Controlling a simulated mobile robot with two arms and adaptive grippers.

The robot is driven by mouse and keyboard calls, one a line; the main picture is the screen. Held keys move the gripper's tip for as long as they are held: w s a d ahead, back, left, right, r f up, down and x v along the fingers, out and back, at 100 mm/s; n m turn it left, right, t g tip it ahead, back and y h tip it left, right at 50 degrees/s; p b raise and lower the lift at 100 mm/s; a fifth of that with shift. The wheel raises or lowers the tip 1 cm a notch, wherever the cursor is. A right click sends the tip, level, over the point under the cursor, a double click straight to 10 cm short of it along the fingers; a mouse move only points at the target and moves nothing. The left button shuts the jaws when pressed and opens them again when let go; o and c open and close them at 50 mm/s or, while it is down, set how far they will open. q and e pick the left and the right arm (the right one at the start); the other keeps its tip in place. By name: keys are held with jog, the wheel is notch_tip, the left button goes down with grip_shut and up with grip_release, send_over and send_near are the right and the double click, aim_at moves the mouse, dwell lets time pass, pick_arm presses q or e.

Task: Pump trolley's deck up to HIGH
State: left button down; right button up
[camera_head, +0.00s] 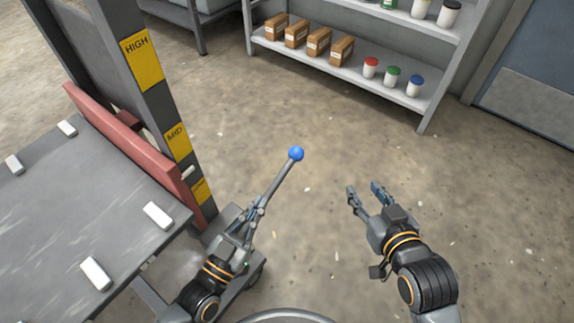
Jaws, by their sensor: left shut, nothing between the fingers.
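The trolley's grey deck (60,215) is at the left, with a red rail (130,143) along its mast side. The mast (150,100) carries yellow labels: HIGH (141,60), MID (177,142) and a lower one whose text I cannot read. The deck end of the rail is level with the stretch below MID. The pump lever (274,184) slants up to a blue knob (296,153). My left gripper (256,208) overlaps the lever's lower part; it is shut, and contact is unclear. My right gripper (364,188) is open and empty, right of the lever.
A grey shelf (400,95) at the back holds brown boxes (296,33) and jars with coloured lids (393,76). A blue-grey door (545,65) is at the right. The floor between lever and shelf is clear.

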aim_at(287, 172)
pick_arm(q)
jog(key=shift+w, duration=0.1)
jog(key=b+x, duration=0.1)
jog(key=x, duration=0.3)
jog(key=f+b+x, duration=0.1)
jog(key=x, duration=0.3)
jog(key=f+b+x, duration=0.1)
jog(key=x, duration=0.3)
jog(key=shift+w+d+f+b, duration=0.2)
jog(key=shift+w+f+b, duration=0.05)
jog(key=shift+w+b, duration=0.1)
jog(key=shift+w+d+f, duration=0.1)
jog(key=shift+w, duration=0.1)
pick_arm(e)
notch_tip(287, 172, up, 15)
jog(key=a+t+y, duration=0.2)
jog(key=t+y, duration=0.1)
jog(key=t, duration=0.6)
jog(key=shift+w+a+r+t, duration=0.2)
jog(key=shift+t, duration=0.1)
